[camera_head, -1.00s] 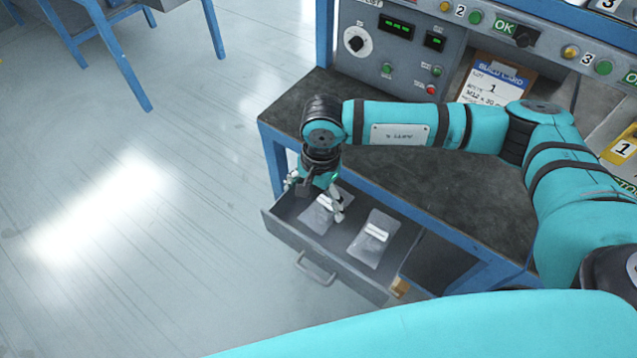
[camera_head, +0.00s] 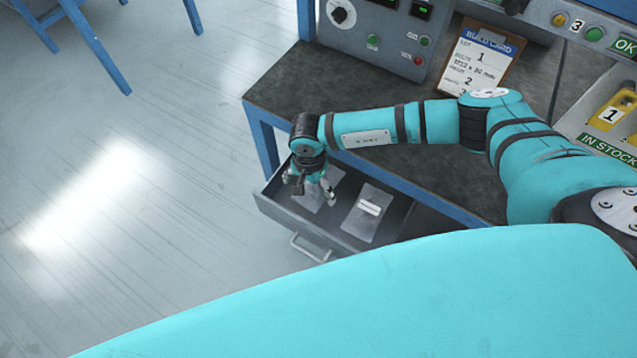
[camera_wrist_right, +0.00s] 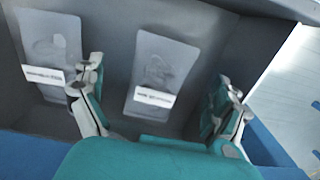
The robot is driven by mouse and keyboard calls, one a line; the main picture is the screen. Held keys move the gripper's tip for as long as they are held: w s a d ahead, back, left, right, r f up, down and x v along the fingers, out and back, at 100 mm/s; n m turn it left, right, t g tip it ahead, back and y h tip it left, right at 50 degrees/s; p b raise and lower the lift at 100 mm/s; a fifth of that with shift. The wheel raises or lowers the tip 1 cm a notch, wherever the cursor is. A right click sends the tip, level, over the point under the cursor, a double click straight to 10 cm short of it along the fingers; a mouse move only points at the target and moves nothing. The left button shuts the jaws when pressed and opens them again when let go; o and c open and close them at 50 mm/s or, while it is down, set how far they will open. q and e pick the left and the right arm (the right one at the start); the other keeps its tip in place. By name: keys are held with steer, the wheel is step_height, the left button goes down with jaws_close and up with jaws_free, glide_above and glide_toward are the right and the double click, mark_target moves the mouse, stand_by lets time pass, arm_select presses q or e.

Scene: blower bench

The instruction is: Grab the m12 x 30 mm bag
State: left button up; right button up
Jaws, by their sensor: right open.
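My right gripper (camera_head: 309,190) is over the open drawer (camera_head: 285,218), pointing down at the left bag. In the right wrist view the gripper (camera_wrist_right: 160,85) is open, with a finger on each side of that bag. This clear bag (camera_head: 313,203) has a white label and lies flat; it also shows in the right wrist view (camera_wrist_right: 168,62). A second similar bag (camera_head: 362,226) lies to its right, and at the left of the wrist view (camera_wrist_right: 52,48). Both labels are too small to read. My left gripper is out of view.
A build card (camera_head: 480,62) on the bench reads lot 1 and M12 x 30 mm. The bench top (camera_head: 400,165) overhangs the drawer's back side. A drawer handle (camera_head: 310,250) faces the open floor. A yellow box marked 1 (camera_head: 612,112) stands at right.

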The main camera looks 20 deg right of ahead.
mark_target(308, 193)
steer(key=f, duration=0.5)
steer(key=shift+w+a, duration=0.1)
steer(key=shift+a, duration=0.2)
steer(key=c, duration=1.5)
steer(key=shift+r, duration=0.1)
steer(key=shift+c, duration=0.4)
steer(key=shift+r+p, duration=0.1)
steer(key=shift+p, duration=0.2)
